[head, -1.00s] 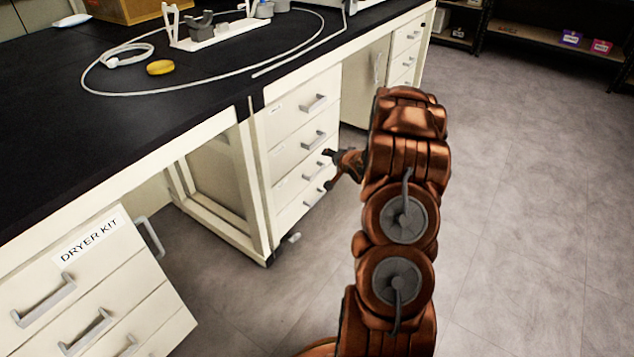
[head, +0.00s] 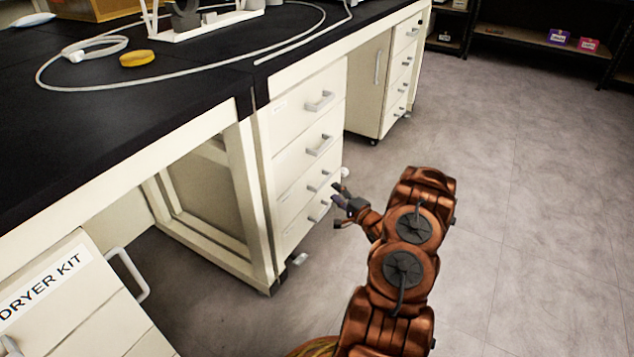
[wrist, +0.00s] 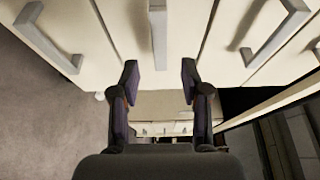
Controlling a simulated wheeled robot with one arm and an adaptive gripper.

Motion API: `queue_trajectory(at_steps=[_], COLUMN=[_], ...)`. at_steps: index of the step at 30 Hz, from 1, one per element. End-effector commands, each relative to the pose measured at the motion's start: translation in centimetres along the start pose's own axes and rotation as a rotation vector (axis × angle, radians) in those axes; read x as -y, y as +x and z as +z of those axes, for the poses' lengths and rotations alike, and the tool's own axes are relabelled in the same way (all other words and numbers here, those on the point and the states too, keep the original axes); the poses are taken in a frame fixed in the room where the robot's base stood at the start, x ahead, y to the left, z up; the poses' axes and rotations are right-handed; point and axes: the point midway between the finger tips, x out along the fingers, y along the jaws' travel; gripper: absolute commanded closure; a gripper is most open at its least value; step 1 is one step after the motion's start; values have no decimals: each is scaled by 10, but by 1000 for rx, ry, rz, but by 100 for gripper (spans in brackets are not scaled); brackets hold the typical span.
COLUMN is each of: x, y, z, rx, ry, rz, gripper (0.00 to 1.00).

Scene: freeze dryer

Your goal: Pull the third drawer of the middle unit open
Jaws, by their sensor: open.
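The middle unit (head: 282,160) is a cream cabinet under the black bench, with a column of drawers and grey bar handles. Its third drawer's handle (head: 319,182) is just left of my gripper (head: 345,200) in the head view. The drawer fronts look flush, so the third drawer appears closed. In the wrist view, my gripper (wrist: 159,78) is open, and the middle handle (wrist: 158,38) lies ahead, lined up between the two fingertips. I see no firm contact. Neighbouring handles show at left (wrist: 45,38) and right (wrist: 275,30).
The DRYER KIT drawer unit (head: 75,300) stands at the near left. Another drawer unit (head: 402,70) stands farther back. A cable (head: 200,70) and a yellow roll (head: 137,58) lie on the benchtop. The floor (head: 520,200) to the right is clear.

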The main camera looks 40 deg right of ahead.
Motion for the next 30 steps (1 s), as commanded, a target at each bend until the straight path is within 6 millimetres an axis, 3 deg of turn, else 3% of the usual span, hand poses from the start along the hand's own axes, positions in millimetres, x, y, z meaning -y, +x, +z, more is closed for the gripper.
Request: queue_trajectory(at_steps=[15, 28, 30], x=[-3, -1, -1], y=[66, 74, 74], z=[2, 1, 1], rx=[2, 0, 0], ry=[-1, -1, -1], rz=[2, 3, 3], gripper=[54, 54, 61])
